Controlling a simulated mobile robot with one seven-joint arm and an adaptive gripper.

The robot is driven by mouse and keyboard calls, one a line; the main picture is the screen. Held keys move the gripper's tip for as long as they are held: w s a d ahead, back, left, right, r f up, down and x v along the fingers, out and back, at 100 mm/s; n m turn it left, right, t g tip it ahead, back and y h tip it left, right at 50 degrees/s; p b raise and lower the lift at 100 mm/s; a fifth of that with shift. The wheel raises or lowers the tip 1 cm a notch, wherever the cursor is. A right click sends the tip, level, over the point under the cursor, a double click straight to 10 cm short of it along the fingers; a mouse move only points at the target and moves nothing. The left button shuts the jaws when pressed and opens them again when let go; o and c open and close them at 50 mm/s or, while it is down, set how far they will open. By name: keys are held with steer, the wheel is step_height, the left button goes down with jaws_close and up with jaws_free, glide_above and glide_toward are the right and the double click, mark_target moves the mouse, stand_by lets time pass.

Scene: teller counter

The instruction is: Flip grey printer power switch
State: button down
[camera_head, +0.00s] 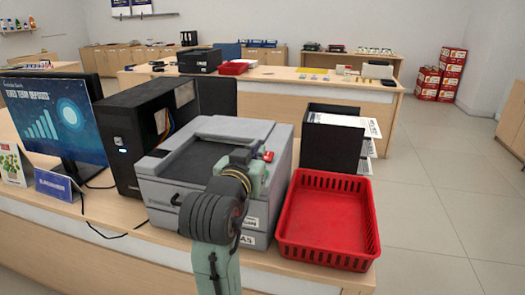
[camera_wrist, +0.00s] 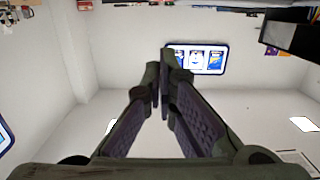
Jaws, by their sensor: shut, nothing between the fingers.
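The grey printer (camera_head: 215,140) stands on the front counter in the head view, with its flat dark top bed facing up. My arm crosses in front of its right part and hides some of its front face. I cannot make out a power switch for certain. A small red piece (camera_head: 268,156) shows beside my wrist at the printer's right side; I cannot tell whether it belongs to the printer. My gripper (camera_wrist: 160,68) is shut and empty in the wrist view, its fingertips together against a pale wall. The printer does not show clearly there.
A red basket (camera_head: 328,262) stands right of the printer, with a black paper tray (camera_head: 333,145) behind it. A black computer tower (camera_head: 125,150) and a monitor (camera_head: 62,120) stand to the left. A black cable hangs at the counter's front. Open floor lies to the right.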

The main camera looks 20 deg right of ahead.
steer(key=shift+v, duration=1.05)
steer(key=shift+r, duration=0.1)
